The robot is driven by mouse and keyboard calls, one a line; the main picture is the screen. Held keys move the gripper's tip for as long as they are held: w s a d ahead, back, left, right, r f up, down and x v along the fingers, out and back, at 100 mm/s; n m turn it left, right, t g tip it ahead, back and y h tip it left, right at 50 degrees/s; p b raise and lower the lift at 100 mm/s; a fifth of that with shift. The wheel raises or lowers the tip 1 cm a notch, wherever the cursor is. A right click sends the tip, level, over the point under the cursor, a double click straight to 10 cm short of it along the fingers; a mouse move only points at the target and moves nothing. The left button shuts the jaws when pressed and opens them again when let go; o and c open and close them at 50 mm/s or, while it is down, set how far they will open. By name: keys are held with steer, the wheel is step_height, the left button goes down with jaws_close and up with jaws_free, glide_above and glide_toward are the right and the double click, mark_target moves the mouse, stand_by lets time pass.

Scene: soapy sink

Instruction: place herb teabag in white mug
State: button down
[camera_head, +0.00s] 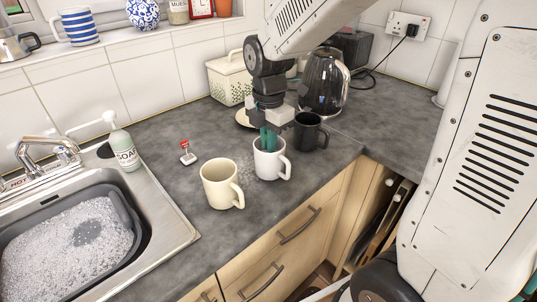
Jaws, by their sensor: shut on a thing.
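The white mug (268,164) stands upright on the grey counter, between a cream mug and a dark mug. My gripper (269,140) points down over the white mug, its teal fingers at the mouth and their tips inside or just behind the rim. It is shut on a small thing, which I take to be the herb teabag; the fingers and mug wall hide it. A teabag with a red tag (186,150) lies on the counter to the left, apart from the mugs.
The cream mug (219,184) is close on the left, the dark mug (309,132) close on the right. A kettle (324,84), a cream bin (228,80) and a plate (243,118) stand behind. The soap bottle (123,147) and soapy sink (165,226) are left. Counter around the red tag is clear.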

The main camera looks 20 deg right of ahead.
steer(key=shift+f, duration=2.3)
steer(key=shift+f, duration=0.1)
steer(key=c, duration=1.8)
jaws_free()
